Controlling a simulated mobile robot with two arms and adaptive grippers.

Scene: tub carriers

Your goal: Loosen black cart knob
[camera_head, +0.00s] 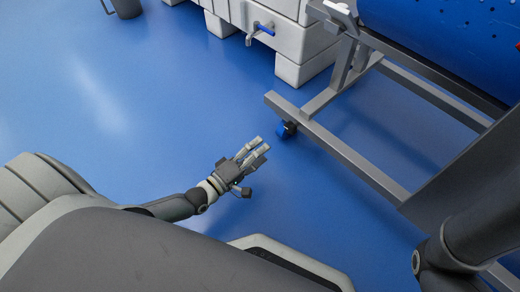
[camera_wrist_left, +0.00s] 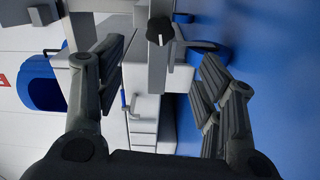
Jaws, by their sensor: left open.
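The black knob (camera_wrist_left: 160,29) shows at the top of the left wrist view, on a grey metal bar. It has a lobed rim and lies ahead of my left gripper (camera_wrist_left: 164,52), between the lines of its two spread fingers and apart from them. There my left gripper (camera_head: 257,150) is open and empty, above the blue floor. It is left of the near end of the grey cart frame (camera_head: 345,152). My right arm shows at the lower right, but its gripper is out of view.
A large blue tub (camera_head: 440,40) lies over the frame. A pale block-like unit (camera_head: 298,45) with a blue-handled tap (camera_head: 263,30) stands behind. Open floor lies left of my left gripper.

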